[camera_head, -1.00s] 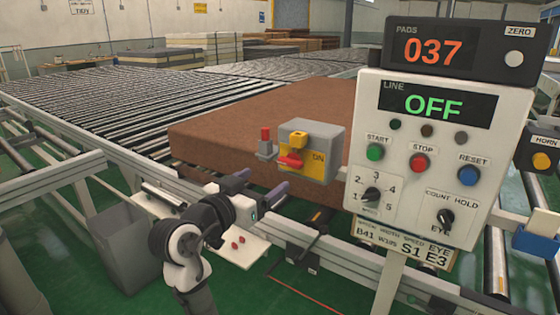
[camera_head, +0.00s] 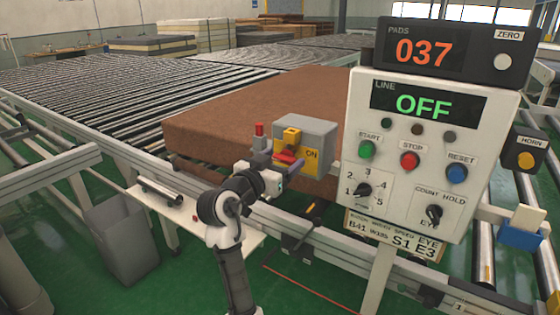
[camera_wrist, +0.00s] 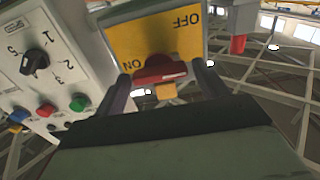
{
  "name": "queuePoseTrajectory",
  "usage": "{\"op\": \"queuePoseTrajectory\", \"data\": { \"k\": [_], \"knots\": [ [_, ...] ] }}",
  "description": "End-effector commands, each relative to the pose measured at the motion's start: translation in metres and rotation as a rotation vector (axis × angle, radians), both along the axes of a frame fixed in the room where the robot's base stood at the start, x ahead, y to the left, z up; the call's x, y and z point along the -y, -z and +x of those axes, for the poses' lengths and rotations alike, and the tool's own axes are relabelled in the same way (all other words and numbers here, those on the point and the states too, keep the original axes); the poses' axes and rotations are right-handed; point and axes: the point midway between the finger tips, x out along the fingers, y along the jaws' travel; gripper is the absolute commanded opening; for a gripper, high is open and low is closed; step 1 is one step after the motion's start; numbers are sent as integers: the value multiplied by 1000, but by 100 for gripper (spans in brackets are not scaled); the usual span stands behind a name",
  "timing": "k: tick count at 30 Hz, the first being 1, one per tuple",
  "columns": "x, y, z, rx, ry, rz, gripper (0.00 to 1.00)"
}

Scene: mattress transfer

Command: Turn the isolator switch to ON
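The isolator switch (camera_head: 318,134) is a grey box with a yellow plate marked ON and a red handle (camera_head: 287,156), left of the control panel. A yellow block (camera_head: 291,135) sits above the handle. In the wrist view the plate (camera_wrist: 185,35) appears upside down, with OFF and ON lettering. The red handle (camera_wrist: 160,70) lies crosswise there between my two dark fingers. My gripper (camera_head: 273,163) is at the front of the box. It is open, with a finger on each side of the handle; I cannot tell whether they touch it.
The control panel (camera_head: 400,205) stands close on the right, its line display reading OFF. A small red-topped post (camera_head: 259,136) is just left of the switch. A brown mattress (camera_head: 215,125) lies behind on the roller conveyor (camera_head: 110,100). A grey bin (camera_head: 125,235) stands at left.

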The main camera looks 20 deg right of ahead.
Motion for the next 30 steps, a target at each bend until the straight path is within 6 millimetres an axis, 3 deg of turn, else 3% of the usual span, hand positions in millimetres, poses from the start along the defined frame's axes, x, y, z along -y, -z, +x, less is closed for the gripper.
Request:
{"op": "queuePoseTrajectory", "data": {
  "k": [1,8,19,30],
  "knots": [
    [0,0,0,0,0,0,66],
    [0,0,0,0,0,0,36],
    [-1,3,0,51,-1,39,35],
    [-1,6,-1,276,-2,214,35]
  ]
}}
